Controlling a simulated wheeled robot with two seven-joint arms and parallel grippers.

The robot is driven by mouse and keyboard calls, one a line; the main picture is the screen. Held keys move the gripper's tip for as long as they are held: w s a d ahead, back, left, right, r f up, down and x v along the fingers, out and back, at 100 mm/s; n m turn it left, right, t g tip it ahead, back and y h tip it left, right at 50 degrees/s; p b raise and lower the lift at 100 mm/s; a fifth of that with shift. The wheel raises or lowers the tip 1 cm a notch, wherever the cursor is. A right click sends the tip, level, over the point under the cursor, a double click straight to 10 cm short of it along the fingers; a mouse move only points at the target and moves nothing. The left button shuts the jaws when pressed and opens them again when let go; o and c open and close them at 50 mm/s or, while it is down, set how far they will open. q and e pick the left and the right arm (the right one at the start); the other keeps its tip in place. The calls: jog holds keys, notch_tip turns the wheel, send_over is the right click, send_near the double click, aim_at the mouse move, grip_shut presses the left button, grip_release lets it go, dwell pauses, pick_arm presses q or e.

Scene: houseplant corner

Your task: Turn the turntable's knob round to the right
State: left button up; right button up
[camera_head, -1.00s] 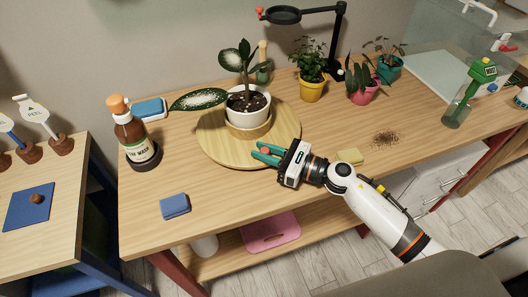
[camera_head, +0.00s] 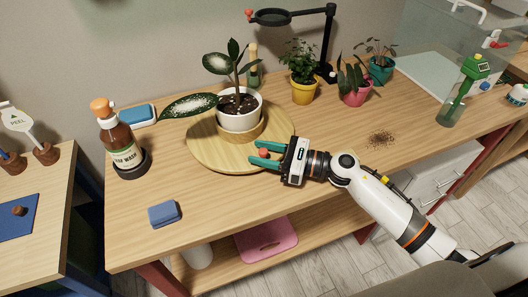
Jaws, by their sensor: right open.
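The round wooden turntable (camera_head: 205,150) lies on the table and bears a white pot (camera_head: 240,112) with a dark, broad-leaved plant (camera_head: 221,65). Its small red knob (camera_head: 263,153) stands near the front right rim. My right gripper (camera_head: 257,153) comes in from the right, low over that rim. Its two green fingers are open, one on either side of the knob. I cannot tell whether either finger touches it. My left gripper is not in view.
Small potted plants and a black lamp stand (camera_head: 329,45) are behind.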

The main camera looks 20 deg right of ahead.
jog(key=shift+d, duration=0.1)
jog(key=shift+s+d+f, duration=0.15)
jog(key=shift+s+d, duration=0.1)
jog(key=b+v, duration=0.3)
jog(key=v, duration=0.7)
jog(key=shift+s+d+b, duration=0.15)
jog(key=shift+s+b, duration=0.05)
jog(key=shift+b, duration=0.15)
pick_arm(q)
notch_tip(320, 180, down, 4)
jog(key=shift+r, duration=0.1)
pick_arm(e)
jog(key=shift+s+d, duration=0.2)
jog(key=shift+d, duration=0.1)
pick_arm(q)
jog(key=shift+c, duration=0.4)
